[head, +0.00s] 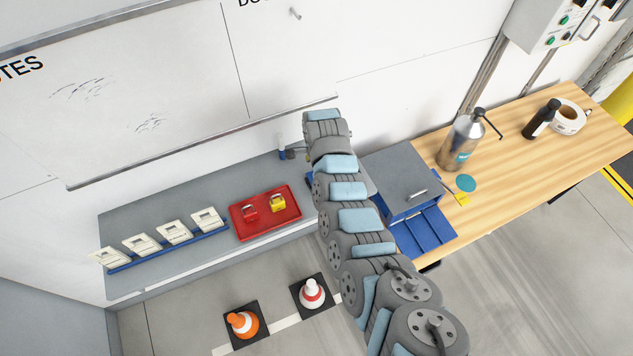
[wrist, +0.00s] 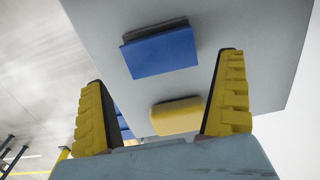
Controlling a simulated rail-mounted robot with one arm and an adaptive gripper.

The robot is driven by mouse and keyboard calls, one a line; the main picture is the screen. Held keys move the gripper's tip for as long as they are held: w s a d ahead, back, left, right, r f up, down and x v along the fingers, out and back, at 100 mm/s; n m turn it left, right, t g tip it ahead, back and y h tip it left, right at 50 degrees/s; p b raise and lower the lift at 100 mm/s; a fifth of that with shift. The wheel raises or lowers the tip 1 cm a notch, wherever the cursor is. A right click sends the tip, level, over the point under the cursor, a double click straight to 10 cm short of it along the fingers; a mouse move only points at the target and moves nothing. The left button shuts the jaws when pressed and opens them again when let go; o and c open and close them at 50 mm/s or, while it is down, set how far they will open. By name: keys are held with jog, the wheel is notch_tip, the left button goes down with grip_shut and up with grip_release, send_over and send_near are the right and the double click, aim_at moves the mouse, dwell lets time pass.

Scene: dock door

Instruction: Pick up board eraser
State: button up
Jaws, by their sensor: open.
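The board eraser (wrist: 160,52), a blue block with a dark grey layer along one long side, lies on a grey surface (wrist: 262,75) in the wrist view. My gripper (wrist: 162,70) is open, its two yellow ribbed fingers wide apart and nothing between them. The eraser shows beyond the fingertips, in line with the gap. In the head view, my arm covers most of the area around the gripper, and I cannot clearly make out the eraser there.
A yellow block (wrist: 178,116) lies near the eraser. A red tray (head: 264,226) with padlocks and a blue card rack (head: 170,248) stand on the grey shelf (head: 130,222). Right of my arm are a blue-grey box (head: 402,178), a metal bottle (head: 461,143) and a wooden bench (head: 520,165).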

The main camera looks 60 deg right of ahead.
jog(key=shift+f, duration=0.2)
jog(key=shift+w+a+f+p, duration=0.1)
jog(key=shift+w+f+p, duration=0.1)
jog(key=shift+f, duration=0.35)
jog(key=shift+w+a+f+p, duration=0.1)
jog(key=shift+f+p, duration=0.05)
jog(key=shift+f, duration=0.35)
jog(key=shift+f+b, duration=0.3)
jog(key=shift+f, duration=1)
jog(key=c, duration=1)
